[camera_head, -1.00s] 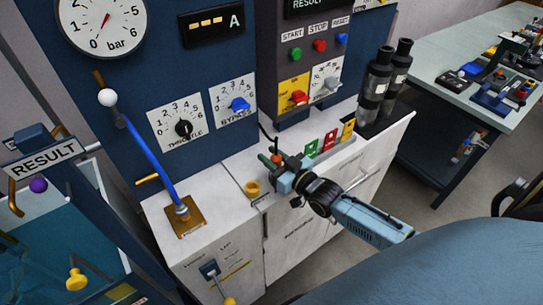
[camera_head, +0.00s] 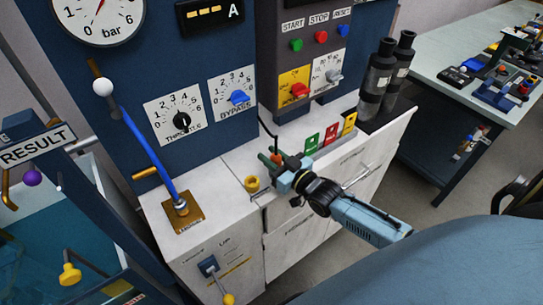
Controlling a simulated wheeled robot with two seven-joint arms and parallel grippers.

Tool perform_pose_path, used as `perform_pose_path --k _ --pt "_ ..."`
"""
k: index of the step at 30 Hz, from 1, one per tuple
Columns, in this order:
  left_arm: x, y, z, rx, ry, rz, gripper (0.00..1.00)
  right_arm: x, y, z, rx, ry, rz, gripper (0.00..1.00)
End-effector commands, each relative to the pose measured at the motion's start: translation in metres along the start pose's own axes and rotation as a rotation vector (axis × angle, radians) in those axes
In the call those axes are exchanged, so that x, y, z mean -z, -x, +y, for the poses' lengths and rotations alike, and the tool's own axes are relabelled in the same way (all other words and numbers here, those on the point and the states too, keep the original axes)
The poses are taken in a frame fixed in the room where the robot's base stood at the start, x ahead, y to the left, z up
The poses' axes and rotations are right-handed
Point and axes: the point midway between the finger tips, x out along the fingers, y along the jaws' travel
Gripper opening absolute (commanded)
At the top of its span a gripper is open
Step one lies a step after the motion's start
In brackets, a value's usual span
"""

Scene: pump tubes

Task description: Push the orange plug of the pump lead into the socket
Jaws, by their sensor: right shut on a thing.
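The orange plug (camera_head: 276,158) is held at the tip of my right gripper (camera_head: 277,164), above the white cabinet top. A black lead (camera_head: 266,130) rises from the plug toward the dark panel. The jaws are shut on the plug and partly hide it. A yellow ring-shaped fitting (camera_head: 252,184), which looks like the socket, sits on the cabinet top, left of and below the plug in the picture. The plug and the fitting are apart. My left gripper is not in view.
A blue lever (camera_head: 150,155) stands on a brass plate at the left of the cabinet top (camera_head: 222,200). Green, red and yellow cards (camera_head: 331,134) stand behind my right gripper. Dark cylinders (camera_head: 376,80) stand at the back right. A workbench (camera_head: 440,75) is farther right.

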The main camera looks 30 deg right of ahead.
Motion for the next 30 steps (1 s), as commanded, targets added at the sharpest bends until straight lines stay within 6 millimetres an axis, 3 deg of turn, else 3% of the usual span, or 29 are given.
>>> perform_pose_path --k 13,14,19,30 --pt "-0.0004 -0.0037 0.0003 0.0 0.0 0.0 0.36 -0.0077 0.001 -0.0003 0.0 -0.001 -0.008 0.05" --pt "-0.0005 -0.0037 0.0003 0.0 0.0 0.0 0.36 -0.0078 0.001 -0.0003 0.0 -0.001 -0.008 0.3" --pt "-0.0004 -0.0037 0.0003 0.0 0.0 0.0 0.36 -0.0072 0.0008 -0.0003 0.0 -0.001 -0.006 0.53" --pt "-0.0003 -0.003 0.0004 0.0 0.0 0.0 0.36 -0.007 0.0057 0.0 -0.001 -0.001 -0.006 0.53"
